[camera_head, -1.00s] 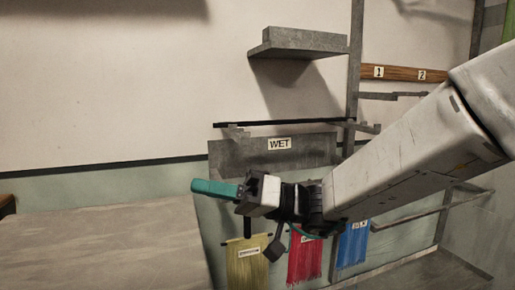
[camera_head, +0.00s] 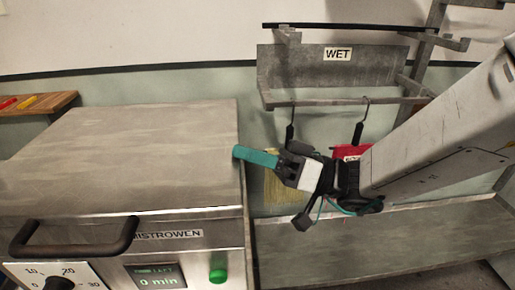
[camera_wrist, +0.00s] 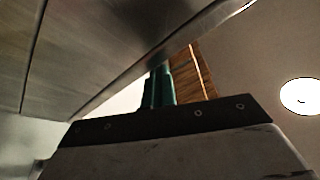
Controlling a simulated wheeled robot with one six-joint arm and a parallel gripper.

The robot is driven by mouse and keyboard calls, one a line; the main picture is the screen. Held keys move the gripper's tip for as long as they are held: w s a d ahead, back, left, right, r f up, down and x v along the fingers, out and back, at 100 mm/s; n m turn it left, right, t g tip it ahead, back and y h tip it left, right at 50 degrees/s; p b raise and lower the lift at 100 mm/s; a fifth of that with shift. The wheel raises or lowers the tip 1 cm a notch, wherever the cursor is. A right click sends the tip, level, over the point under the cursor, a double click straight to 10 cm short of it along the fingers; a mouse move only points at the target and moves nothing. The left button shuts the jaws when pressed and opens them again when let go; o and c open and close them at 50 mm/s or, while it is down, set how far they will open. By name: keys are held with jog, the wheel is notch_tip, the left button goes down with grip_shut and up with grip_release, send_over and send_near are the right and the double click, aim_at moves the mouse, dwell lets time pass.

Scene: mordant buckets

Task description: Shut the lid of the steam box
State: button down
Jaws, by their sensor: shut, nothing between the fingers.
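The steam box (camera_head: 185,270) is a metal box at the lower left of the head view. Its broad lid (camera_head: 130,150) looks flat and lowered, with a dark bar handle (camera_head: 75,248) at the front. Whether a thin gap remains at the front is unclear. My gripper (camera_head: 240,154) is at the lid's right edge, its teal fingers shut, empty and pointing left. Contact with the lid cannot be told. In the wrist view the shut fingers (camera_wrist: 159,86) are close to a metal surface (camera_wrist: 110,50), apparently part of the box.
The front panel has a dial (camera_head: 58,284), a display (camera_head: 158,281) reading 0 min and a green button (camera_head: 218,276). A metal rack marked WET (camera_head: 335,68) with hanging hooks is behind my arm. A low metal tray (camera_head: 400,240) lies right. A wooden shelf (camera_head: 40,105) is far left.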

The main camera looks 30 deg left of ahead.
jog(key=shift+s+f, duration=0.2)
jog(key=shift+f, duration=0.4)
notch_tip(320, 180, up, 5)
jog(key=w+a+v, duration=0.1)
jog(key=w+v, duration=0.1)
jog(key=v, duration=0.8)
jog(key=s+d+f+m+h, duration=0.8)
jog(key=s+d+m+h, duration=0.15)
jog(key=d+h, duration=0.3)
jog(key=s+d+r+m+t+h, duration=0.1)
jog(key=d+m+t+h, duration=0.2)
jog(key=d, duration=0.9)
jog(key=s+d+r+m+t+h, duration=0.1)
jog(key=d+m+t+h, duration=0.3)
jog(key=d, duration=0.9)
jog(key=t, duration=0.2)
jog(key=shift+d+r+t, duration=0.15)
jog(key=shift+r+t, duration=0.2)
jog(key=shift+t, duration=0.05)
